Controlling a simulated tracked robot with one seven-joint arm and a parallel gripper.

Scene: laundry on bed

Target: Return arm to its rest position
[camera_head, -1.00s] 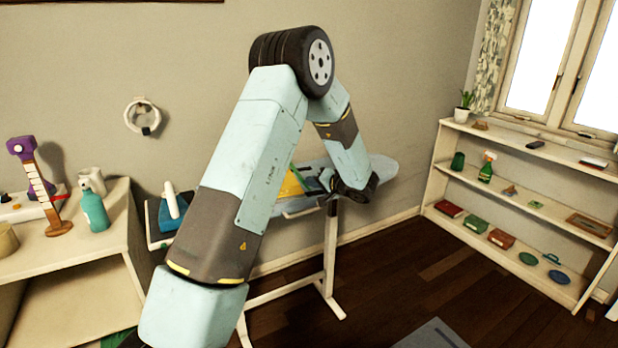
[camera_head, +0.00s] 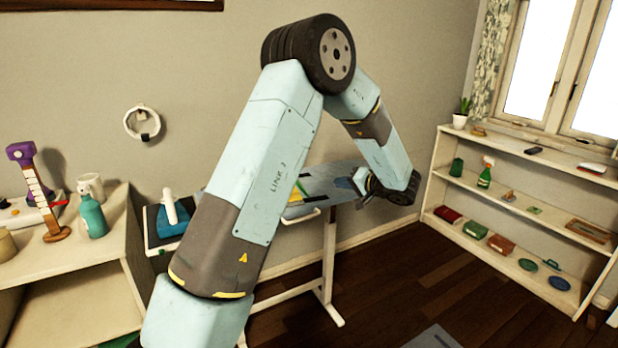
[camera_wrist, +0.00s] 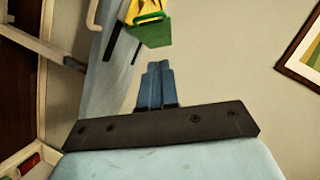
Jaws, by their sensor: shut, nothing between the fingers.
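My gripper shows in the wrist view (camera_wrist: 155,84) as two blue-grey fingers pressed together, shut and empty. In the head view my arm rises in front of the ironing board and bends down at the elbow. The ironing board (camera_head: 335,181) stands against the wall with cloth on top. In the wrist view a yellow and green thing (camera_wrist: 152,28) lies beyond the fingertips, apart from them.
A shelf unit (camera_head: 480,222) with books and bottles stands at the right under the window. A cabinet (camera_head: 80,272) at the left bears a teal spray bottle (camera_head: 92,215), a mug and a purple-topped thing.

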